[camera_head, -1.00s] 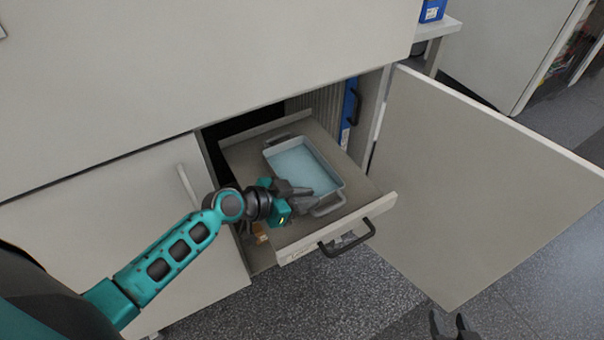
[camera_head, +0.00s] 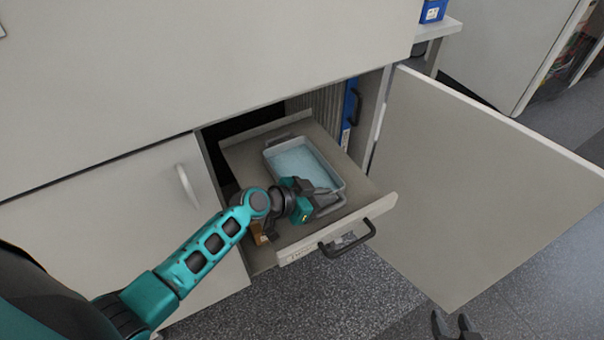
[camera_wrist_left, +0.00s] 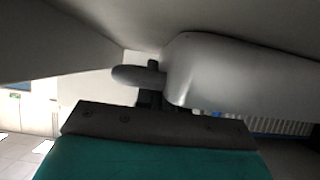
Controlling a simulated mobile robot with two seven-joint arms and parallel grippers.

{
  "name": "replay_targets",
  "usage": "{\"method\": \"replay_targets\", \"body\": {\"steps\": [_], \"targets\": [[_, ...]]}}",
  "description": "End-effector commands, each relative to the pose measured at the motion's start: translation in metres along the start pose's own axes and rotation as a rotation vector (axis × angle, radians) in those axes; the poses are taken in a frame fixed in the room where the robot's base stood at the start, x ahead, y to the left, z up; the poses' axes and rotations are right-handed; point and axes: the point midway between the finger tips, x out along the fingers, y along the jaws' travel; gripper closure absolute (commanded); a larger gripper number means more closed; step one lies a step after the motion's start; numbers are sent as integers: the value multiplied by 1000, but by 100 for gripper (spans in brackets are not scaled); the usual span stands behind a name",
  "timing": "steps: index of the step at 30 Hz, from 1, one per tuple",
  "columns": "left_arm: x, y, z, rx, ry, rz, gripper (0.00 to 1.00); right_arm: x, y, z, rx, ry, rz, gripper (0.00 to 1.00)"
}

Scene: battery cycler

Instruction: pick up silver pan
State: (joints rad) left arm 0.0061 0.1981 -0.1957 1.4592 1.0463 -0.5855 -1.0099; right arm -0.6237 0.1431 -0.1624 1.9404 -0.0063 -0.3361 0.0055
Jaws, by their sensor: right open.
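The silver pan (camera_head: 338,172) is a shallow grey rectangular tray with a pale blue inside and a loop handle at each end. It sits on the pulled-out drawer. My left gripper (camera_head: 328,200) is at the pan's near end, by the near handle, and partly covers it. In the left wrist view, a grey rounded bar (camera_wrist_left: 138,75) crosses close in front of a dark finger; whether the jaws have closed is hidden. My right gripper (camera_head: 455,326) is open and empty at the bottom edge, over the floor, away from the drawer.
The drawer (camera_head: 375,211) has a raised front with a black handle (camera_head: 347,238). An open cabinet door (camera_head: 480,180) stands to the right. A small brown object (camera_head: 260,232) lies on the drawer's left side. The cabinet (camera_head: 200,80) overhangs the drawer's back.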

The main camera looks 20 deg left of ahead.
Motion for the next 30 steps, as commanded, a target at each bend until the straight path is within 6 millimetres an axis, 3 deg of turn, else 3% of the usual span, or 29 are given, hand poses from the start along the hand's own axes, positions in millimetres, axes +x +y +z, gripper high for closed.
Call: {"method": "replay_targets", "body": {"steps": [19,30], "targets": [[-2,-1,-4,1,2,-1,100,-1,0,-1,-1,0,0,57],[-15,0,-28,4,3,-1,100,-7,0,-10,-1,0,0,57]]}}
